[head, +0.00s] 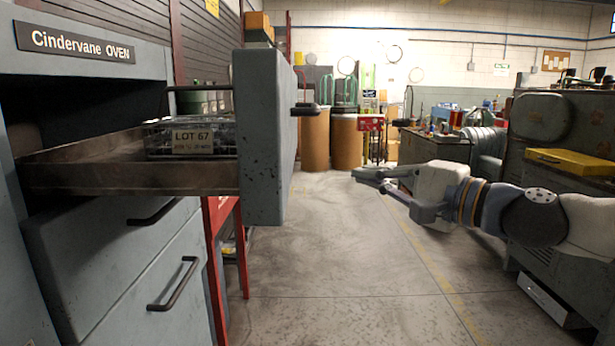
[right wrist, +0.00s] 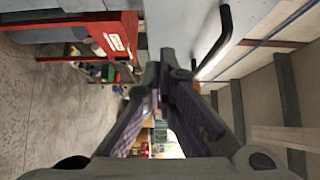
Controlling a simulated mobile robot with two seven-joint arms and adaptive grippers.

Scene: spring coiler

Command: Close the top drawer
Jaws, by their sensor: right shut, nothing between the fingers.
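The top drawer (head: 262,140) of the grey cabinet labelled "Cindervane OVEN" is pulled far out toward the right in the head view. Its thick front panel faces right, and a dark handle (head: 305,108) sticks out from it. Inside lies a basket (head: 194,139) with a "LOT 67" tag. My right gripper (head: 364,177) is to the right of the drawer front, apart from it and a little lower than the handle. Its fingers are shut and empty. In the right wrist view the fingertips (right wrist: 165,78) point near a pale panel with a dark bar handle (right wrist: 216,42). My left gripper is out of view.
A red frame (head: 241,250) stands behind the cabinet. Brown drums (head: 315,140) stand at the back. A machine bench with a yellow box (head: 575,161) is at the right. The floor between is clear.

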